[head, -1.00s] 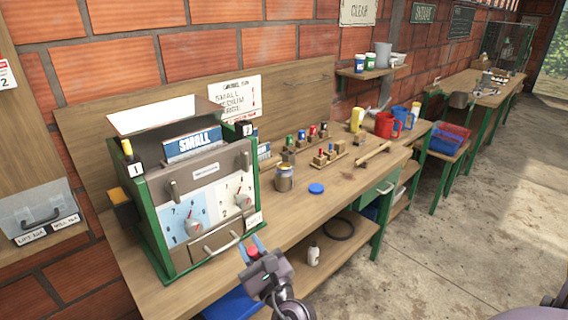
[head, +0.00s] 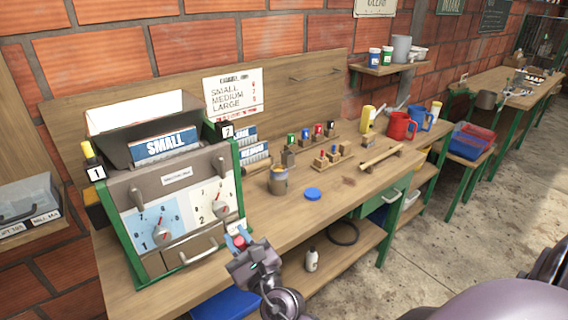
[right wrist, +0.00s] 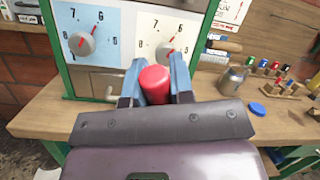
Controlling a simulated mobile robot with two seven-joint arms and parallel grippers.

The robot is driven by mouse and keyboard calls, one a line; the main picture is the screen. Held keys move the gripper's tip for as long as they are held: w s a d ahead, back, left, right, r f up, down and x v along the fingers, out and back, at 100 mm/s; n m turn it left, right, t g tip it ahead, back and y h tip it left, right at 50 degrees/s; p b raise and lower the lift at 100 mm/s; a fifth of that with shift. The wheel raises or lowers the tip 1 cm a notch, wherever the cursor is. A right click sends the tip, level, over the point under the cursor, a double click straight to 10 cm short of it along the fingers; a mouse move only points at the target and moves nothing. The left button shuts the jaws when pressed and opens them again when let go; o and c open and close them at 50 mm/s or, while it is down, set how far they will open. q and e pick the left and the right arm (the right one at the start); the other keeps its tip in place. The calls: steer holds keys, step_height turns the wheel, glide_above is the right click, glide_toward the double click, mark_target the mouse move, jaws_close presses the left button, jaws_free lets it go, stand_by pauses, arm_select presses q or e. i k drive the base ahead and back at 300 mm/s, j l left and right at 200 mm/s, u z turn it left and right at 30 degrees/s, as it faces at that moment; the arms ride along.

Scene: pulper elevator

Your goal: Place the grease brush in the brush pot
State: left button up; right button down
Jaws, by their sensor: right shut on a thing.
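My right gripper (head: 238,240) is in front of the lower right of the green-framed machine. It is shut on a red, round-ended cylinder (right wrist: 154,84), which also shows between the blue fingertips in the head view (head: 239,242). Only its red end shows, so I cannot tell if it is the grease brush. A small metal can with a yellowish band (head: 278,181) stands on the bench right of the machine, apart from the gripper. It also shows in the right wrist view (right wrist: 233,80). I cannot tell if it is the brush pot. My left gripper is not in view.
The machine (head: 172,205) has two dials and a SMALL sign. A blue lid (head: 312,194) lies beside the can. Wooden racks with coloured pegs (head: 333,155) and red (head: 401,126) and blue mugs stand farther along the bench. The bench front right of the lid is clear.

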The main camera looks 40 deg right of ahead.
mark_target(288, 164)
steer(key=l+u, duration=0.25)
steer(key=l, duration=0.45)
steer(key=l+u, duration=0.25)
steer(key=l, duration=0.5)
steer(key=i+l, duration=0.1)
steer(key=l, duration=0.2)
steer(key=i+l+u, duration=0.1)
steer(key=l, duration=0.25)
steer(key=i, duration=0.25)
